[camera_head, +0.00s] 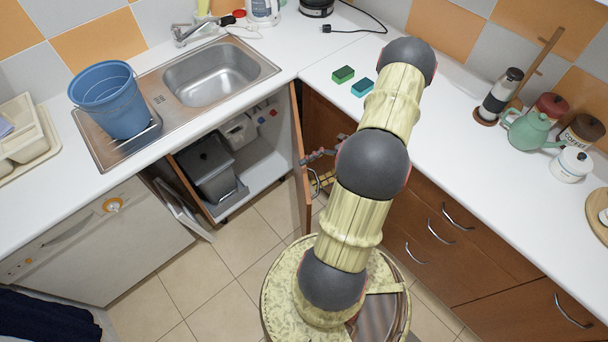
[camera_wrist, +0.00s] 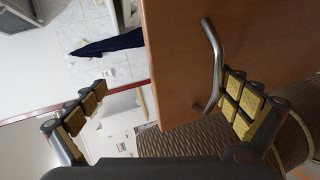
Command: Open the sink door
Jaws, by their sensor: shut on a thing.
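The brown sink door (camera_head: 297,150) under the sink (camera_head: 210,75) stands swung out, almost edge-on in the head view. In the wrist view its wooden front (camera_wrist: 180,45) carries a curved metal handle (camera_wrist: 213,62). My gripper (camera_head: 320,170) is at this door, partly hidden by my arm. In the wrist view my gripper (camera_wrist: 160,108) has its fingers well apart, with the door's edge and handle between them. The right finger is close to the handle; exact contact is unclear. A second, left cabinet door (camera_head: 184,208) also stands open.
The open cabinet holds a grey bin (camera_head: 207,168) and a white box (camera_head: 237,130). A blue bucket (camera_head: 112,98) stands on the drainer. Brown drawers (camera_head: 440,225) line the right side. Tiled floor (camera_head: 215,265) is clear before the cabinet.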

